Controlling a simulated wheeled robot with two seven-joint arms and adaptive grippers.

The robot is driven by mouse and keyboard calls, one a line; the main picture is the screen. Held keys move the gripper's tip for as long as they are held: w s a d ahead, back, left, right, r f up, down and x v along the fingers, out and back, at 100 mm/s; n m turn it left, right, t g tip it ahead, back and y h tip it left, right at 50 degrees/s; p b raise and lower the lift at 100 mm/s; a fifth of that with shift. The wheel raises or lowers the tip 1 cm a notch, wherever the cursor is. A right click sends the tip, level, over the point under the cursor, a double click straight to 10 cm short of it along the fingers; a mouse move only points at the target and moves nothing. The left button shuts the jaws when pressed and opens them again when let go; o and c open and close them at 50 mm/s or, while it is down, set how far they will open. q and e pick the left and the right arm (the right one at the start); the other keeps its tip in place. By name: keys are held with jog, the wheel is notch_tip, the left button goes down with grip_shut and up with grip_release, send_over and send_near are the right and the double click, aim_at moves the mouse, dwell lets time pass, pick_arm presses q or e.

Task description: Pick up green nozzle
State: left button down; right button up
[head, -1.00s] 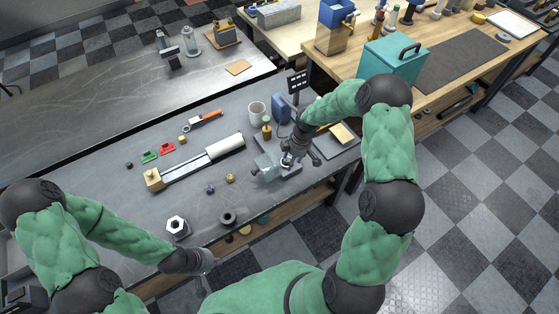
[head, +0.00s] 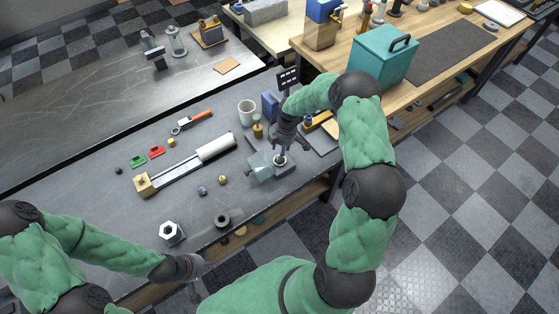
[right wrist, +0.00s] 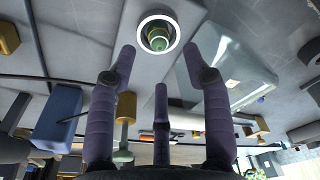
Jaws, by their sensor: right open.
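The green nozzle shows in the right wrist view (right wrist: 158,41) at the top centre, seated inside a white ring. In the head view, the grey fixture (head: 286,171) with that ring stands near the bench's right end; the nozzle is small there (head: 280,160). My right gripper (head: 289,146) is just above the ring, apart from the nozzle. Its fingers are spread with nothing between them, as the right wrist view also shows (right wrist: 158,60). My left gripper (head: 197,277) hangs low by the front edge of the bench, and its jaws are unclear.
A clear block (head: 259,169) stands left of the fixture. A white mug (head: 247,112), a blue block (head: 270,105) and a yellow-topped post (head: 257,131) stand behind it. A long cylinder tool (head: 216,148) and a large nut (head: 171,232) lie left.

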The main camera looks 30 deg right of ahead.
jog(key=f, duration=0.2)
jog(key=f+b, duration=0.1)
jog(key=f, duration=0.2)
jog(key=shift+w+a, duration=0.15)
jog(key=shift+a, duration=0.05)
jog(key=shift+r, duration=0.1)
grip_shut()
